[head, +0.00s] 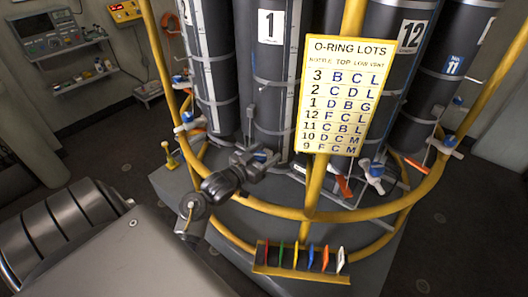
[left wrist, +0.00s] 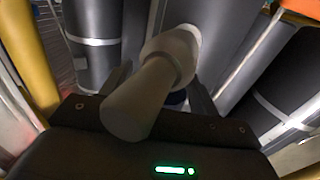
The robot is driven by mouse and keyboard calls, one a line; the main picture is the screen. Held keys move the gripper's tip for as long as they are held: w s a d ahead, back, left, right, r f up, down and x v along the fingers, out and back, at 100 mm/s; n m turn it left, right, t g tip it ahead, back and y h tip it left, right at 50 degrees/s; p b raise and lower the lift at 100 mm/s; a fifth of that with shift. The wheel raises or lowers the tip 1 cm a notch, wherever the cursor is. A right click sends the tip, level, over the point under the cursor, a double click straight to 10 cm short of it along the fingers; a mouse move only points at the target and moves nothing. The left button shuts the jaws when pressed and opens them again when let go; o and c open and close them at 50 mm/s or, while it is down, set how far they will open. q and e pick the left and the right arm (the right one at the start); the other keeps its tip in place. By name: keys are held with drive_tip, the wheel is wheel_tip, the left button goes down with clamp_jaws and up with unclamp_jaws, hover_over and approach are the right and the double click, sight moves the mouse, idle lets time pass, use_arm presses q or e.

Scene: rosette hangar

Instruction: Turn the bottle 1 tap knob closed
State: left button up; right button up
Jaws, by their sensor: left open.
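Bottle 1 (head: 268,85) is a tall dark grey cylinder with a white label in the middle of the rack. My left gripper (head: 257,158) is at its lower end, inside the yellow ring, and hides most of its tap. In the left wrist view, a pale tap body (left wrist: 150,92) stands large between my open fingers, its rounded end toward the camera. A dark blue part, probably the knob (left wrist: 176,98), shows just behind it. I cannot tell whether the fingers touch the knob or how it is turned. My right gripper is not in view.
The yellow rail ring (head: 311,216) and its upright post stand in front of the bottles. A yellow O-ring lots sign (head: 345,95) hangs on the post. A rack of coloured tags (head: 302,272) is below. Neighbouring taps with blue knobs (head: 376,170) sit to the right.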

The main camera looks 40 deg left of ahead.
use_arm(q)
drive_tip(key=c, duration=1)
drive_tip(key=shift+d+r+m+h+p, duration=0.15)
drive_tip(key=shift+m+h+p, duration=0.35)
drive_tip(key=shift+m+h, duration=0.5)
drive_tip(key=shift+d+m+g+h, duration=0.1)
drive_tip(key=shift+m+g+h, duration=0.45)
drive_tip(key=shift+h, duration=0.85)
drive_tip(key=o, duration=1)
drive_tip(key=shift+s, duration=0.1)
